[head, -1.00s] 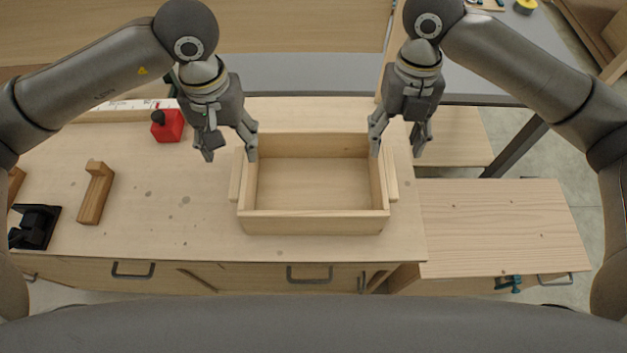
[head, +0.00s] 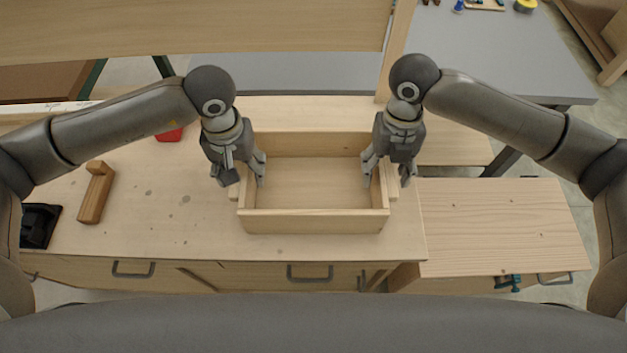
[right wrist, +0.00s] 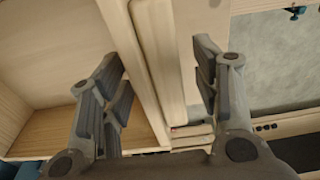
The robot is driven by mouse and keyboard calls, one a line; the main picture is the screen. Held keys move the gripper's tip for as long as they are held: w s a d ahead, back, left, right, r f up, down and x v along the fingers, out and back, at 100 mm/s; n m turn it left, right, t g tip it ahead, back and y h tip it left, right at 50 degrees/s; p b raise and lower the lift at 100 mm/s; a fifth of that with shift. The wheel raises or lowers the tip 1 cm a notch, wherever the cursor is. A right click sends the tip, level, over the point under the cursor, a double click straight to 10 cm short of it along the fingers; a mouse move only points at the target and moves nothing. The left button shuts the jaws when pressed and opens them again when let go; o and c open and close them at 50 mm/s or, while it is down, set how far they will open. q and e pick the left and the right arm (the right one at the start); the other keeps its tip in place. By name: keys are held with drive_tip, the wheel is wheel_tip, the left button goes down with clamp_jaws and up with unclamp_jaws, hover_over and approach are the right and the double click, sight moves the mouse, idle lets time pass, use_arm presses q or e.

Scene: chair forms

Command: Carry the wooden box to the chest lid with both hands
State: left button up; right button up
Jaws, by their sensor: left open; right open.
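The wooden box (head: 313,221) is an open pale tray with a handle strip on each short side, standing on the workbench top. My left gripper (head: 243,182) is open at the box's left side wall, with one finger over the inside and the other toward the outside. My right gripper (head: 387,181) is open at the right side wall in the same way. In the right wrist view, the box's wall and handle strip (right wrist: 158,62) run between the two spread fingers, apart from both. The chest lid is probably the lower wooden panel (head: 503,226) right of the bench.
A wooden bracket (head: 95,192) and a black object (head: 38,226) sit on the bench's left part. A red object (head: 171,135) is mostly hidden behind my left arm. A grey table (head: 480,50) stands at the back. The bench front is clear.

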use_arm(q)
clamp_jaws()
use_arm(e)
clamp_jaws()
use_arm(q)
drive_tip(key=shift+w+r, duration=0.1)
drive_tip(key=shift+r, duration=0.05)
use_arm(e)
drive_tip(key=shift+w+r, duration=0.1)
drive_tip(key=shift+r, duration=0.1)
